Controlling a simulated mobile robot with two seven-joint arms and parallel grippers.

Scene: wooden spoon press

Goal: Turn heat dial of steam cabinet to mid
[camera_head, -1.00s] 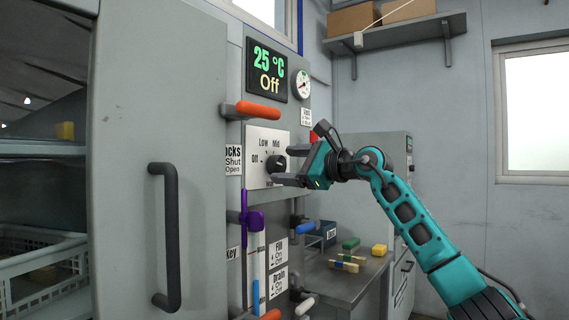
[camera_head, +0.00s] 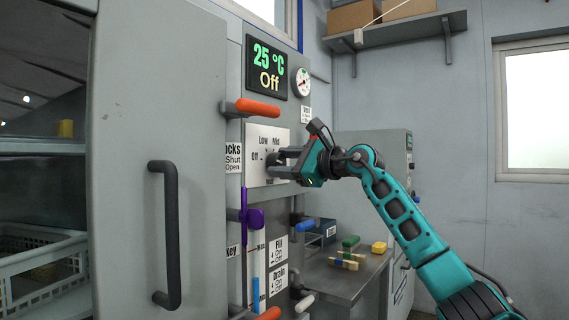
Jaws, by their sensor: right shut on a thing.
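The heat dial (camera_head: 271,159) is a dark round knob on a white plate (camera_head: 258,141) marked Off, Low and Mid, on the grey front of the steam cabinet. My right gripper (camera_head: 278,162) reaches it from the right and is shut on the dial. The fingers cover much of the knob, so where its pointer stands is hard to tell. The display (camera_head: 267,70) above reads 25 °C and Off. My left gripper is not in view.
An orange handle (camera_head: 257,108) sticks out above the dial plate, and a purple valve handle (camera_head: 250,217) below it. The cabinet door (camera_head: 150,90) stands open at left. A metal table (camera_head: 345,281) with small coloured blocks is at lower right.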

